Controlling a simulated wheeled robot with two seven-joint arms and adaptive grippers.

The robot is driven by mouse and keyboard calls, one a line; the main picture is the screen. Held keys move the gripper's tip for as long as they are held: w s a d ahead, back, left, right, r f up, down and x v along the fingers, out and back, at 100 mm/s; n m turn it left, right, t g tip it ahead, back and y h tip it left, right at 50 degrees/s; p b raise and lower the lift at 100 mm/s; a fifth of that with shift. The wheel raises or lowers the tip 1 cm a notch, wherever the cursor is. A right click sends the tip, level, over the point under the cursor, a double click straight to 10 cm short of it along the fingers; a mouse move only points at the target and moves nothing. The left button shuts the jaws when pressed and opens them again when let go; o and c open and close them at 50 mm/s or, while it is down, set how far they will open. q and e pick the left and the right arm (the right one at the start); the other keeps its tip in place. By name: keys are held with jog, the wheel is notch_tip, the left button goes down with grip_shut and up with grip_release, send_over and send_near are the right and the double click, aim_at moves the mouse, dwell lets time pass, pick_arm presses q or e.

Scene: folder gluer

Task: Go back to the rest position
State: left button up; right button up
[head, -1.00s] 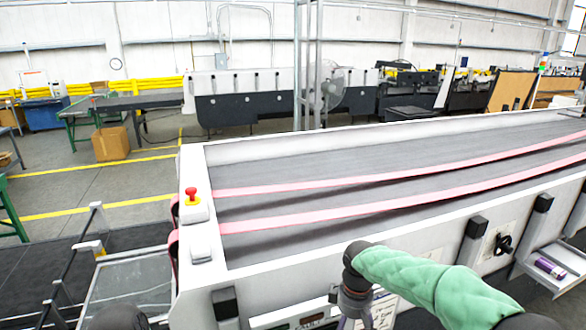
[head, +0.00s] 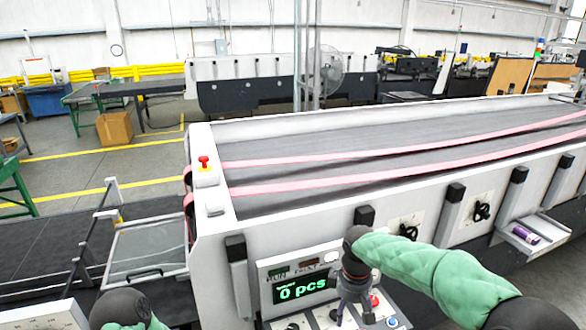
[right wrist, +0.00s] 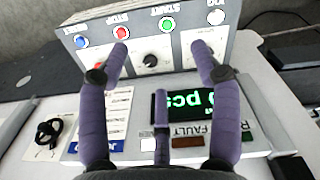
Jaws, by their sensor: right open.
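My right arm, in a green sleeve, comes in from the lower right of the head view. My right gripper (head: 350,300) is in front of the machine's control panel (head: 268,275). In the right wrist view, its purple fingers (right wrist: 160,60) are spread and empty, with the panel's buttons and knob beyond them. The panel display (head: 303,289) reads "0 pcs". A red button (right wrist: 121,33) and a green button (right wrist: 167,25) show by the fingertips; I cannot tell whether the fingers touch the panel. Part of my left arm shows at the bottom left; its gripper is not in view.
The folder gluer (head: 300,175) with two pink belts fills the middle and right. A red emergency button (head: 204,162) sits on its left corner. A purple object (head: 525,234) lies in a side tray (head: 545,240). A cardboard box (head: 114,129) stands on the floor at the far left.

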jog(key=s+a+f+m+y, duration=0.1)
jog(key=s+f+m, duration=0.15)
jog(key=f, duration=0.55)
jog(key=s+a+f+m+y, duration=0.1)
jog(key=s+f, duration=0.2)
jog(key=f, duration=0.5)
jog(key=s+a+f+m+y, duration=0.1)
jog(key=s+f, duration=0.2)
jog(key=f, duration=0.5)
jog(key=s+f+m+y, duration=0.1)
jog(key=s+f+m, duration=0.35)
jog(key=s, duration=0.35)
jog(key=s+f+m, duration=0.3)
jog(key=s+f, duration=0.3)
jog(key=s, duration=0.3)
pick_arm(q)
notch_tip(320, 180, down, 20)
jog(key=b, duration=2)
jog(key=shift+f, duration=0.2)
pick_arm(e)
notch_tip(320, 180, down, 19)
jog(key=w+a+n, duration=0.1)
jog(key=w, duration=0.1)
jog(key=shift+w+a, duration=0.25)
jog(key=shift+a, duration=0.15)
